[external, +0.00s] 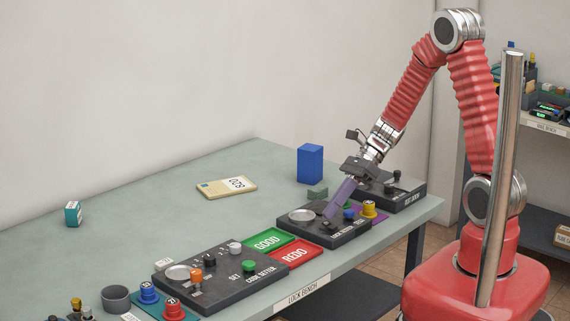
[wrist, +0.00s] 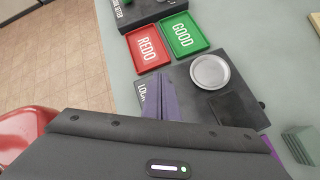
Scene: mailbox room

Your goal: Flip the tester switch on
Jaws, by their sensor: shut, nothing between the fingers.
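The tester is the dark box (external: 318,240) with a round silver dish (external: 301,215) on top, at the bench's front right; its front label is partly covered and hard to read. The box also shows in the wrist view (wrist: 255,118), with the silver dish (wrist: 210,72) and a darker square panel. My gripper (external: 330,213) is shut and empty, its purple fingers angled down over the tester's top. In the wrist view my gripper (wrist: 159,80) is over the box's labelled edge. I cannot make out the switch; my fingers may hide it. Contact cannot be told.
A green GOOD tray (external: 267,242) and a red REDO tray (external: 292,253) lie left of the tester. The code setter box (external: 222,276) is farther left. A yellow knob (external: 368,208) and another dark box (external: 405,197) stand right. A blue block (external: 311,164) is behind.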

